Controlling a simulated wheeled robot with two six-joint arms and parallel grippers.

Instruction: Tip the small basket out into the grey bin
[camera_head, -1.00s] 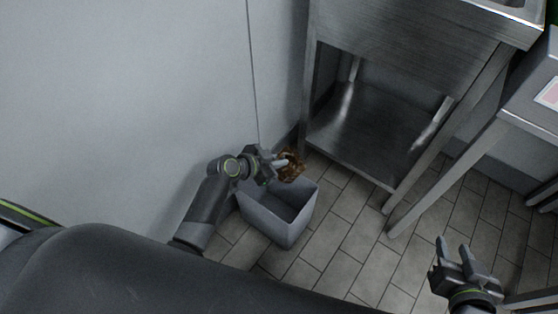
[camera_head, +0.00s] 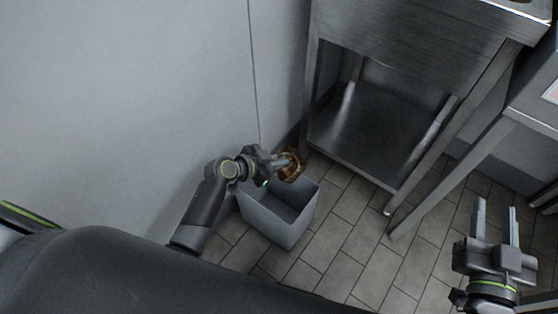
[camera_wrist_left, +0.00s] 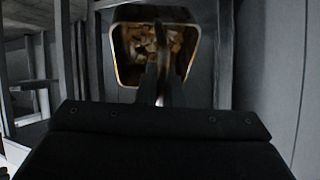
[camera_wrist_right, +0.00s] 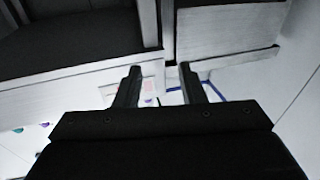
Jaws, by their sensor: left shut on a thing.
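The small basket (camera_head: 291,165) is brown and held at the far edge of the grey bin, in the head view. My left gripper (camera_head: 280,162) is shut on it. In the left wrist view the basket (camera_wrist_left: 120,68) shows its open mouth, with a light rim and brownish pieces inside; the left fingers (camera_wrist_left: 160,80) meet its near wall. The grey bin (camera_head: 272,222) stands on the floor against the wall, open at the top; the part of its inside that shows looks empty. My right gripper (camera_head: 497,225) is open and empty, far to the right; its parted fingers show in the right wrist view (camera_wrist_right: 157,88).
A steel table with a lower shelf (camera_head: 360,130) stands behind and right of the bin. Another metal table (camera_head: 480,150) is further right. A pale wall (camera_head: 130,90) is close on the left. The tiled floor (camera_head: 350,240) right of the bin is clear.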

